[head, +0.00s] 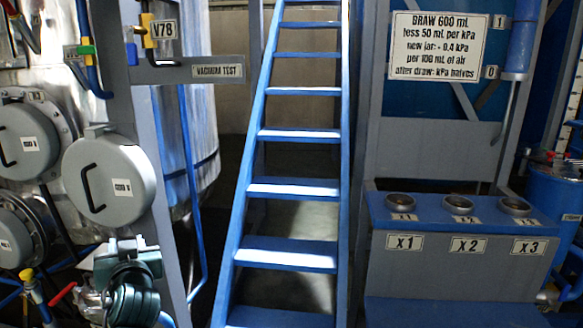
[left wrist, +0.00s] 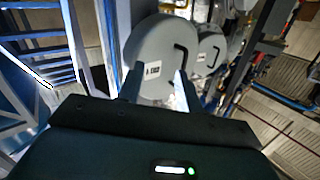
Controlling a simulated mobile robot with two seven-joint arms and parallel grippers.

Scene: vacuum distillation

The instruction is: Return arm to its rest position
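My left gripper (left wrist: 158,72) shows in the left wrist view. Its two fingers are apart with nothing between them. A round grey cover (left wrist: 150,45) with a dark handle and a white label stands beyond the fingertips. I cannot tell how far off it is. A teal and grey jointed body (head: 130,285) shows at the lower left of the head view; I cannot tell whether it is part of my left arm. My right gripper is in neither view.
Round grey covers (head: 108,180) with handles line the left, by a valve tagged V78 (head: 158,30). A blue ladder (head: 293,188) stands in the middle. A grey-blue stand (head: 455,235) with holders marked X1, X2 and X3 is at right, below a white notice (head: 437,45).

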